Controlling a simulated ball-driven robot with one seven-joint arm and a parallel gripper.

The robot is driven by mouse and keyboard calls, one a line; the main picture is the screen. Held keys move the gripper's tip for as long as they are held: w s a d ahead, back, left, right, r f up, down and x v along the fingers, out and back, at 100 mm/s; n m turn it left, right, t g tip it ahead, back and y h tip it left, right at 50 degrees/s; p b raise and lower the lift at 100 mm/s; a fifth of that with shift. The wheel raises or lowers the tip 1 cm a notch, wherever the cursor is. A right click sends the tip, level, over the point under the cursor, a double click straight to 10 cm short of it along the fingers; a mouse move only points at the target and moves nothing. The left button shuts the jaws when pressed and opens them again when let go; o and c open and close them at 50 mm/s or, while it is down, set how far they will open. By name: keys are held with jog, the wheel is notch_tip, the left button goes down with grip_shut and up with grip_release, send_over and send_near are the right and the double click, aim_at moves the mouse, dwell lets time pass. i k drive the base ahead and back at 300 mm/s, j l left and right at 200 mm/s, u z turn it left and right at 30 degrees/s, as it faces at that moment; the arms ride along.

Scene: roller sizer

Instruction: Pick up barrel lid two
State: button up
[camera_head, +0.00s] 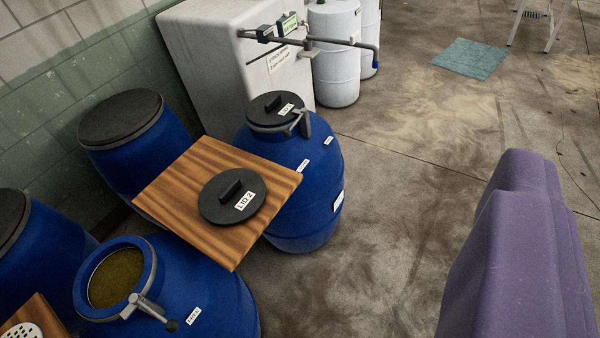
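Barrel lid two (217,207) is a round black disc with a raised bar handle (230,190) and a white label reading "LID 2". It lies flat near the right side of a brown wooden board (175,192). The lid's top and handle are uncovered. The open blue barrel (215,300) in front of the board has a metal clamp ring (150,275) and yellowish-brown contents. My gripper's fingertips do not show in this view, so its distance from the lid cannot be seen.
A blue barrel (315,185) with a black "LID 1" lid (268,104) stands beside the board. Other blue barrels (165,150) line the left wall. Behind are a white cabinet (205,70) and white drums (335,60).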

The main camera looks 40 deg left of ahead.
aim_at(231, 197)
jog(key=i+l+u, duration=0.1)
jog(key=i, duration=0.4)
jog(key=i+l+u, duration=0.1)
jog(key=i, duration=0.35)
jog(key=i+u, duration=0.25)
jog(key=u, duration=0.2)
jog(key=i+u, duration=0.2)
jog(key=u, duration=0.25)
jog(key=i+l+u, duration=0.15)
jog(key=u, duration=0.3)
jog(key=i+u, duration=0.2)
jog(key=u, duration=0.25)
jog(key=i+u, duration=0.25)
jog(key=u, duration=0.25)
jog(key=i+u, duration=0.25)
jog(key=u, duration=0.2)
jog(key=i+l+u, duration=0.15)
jog(key=u, duration=0.3)
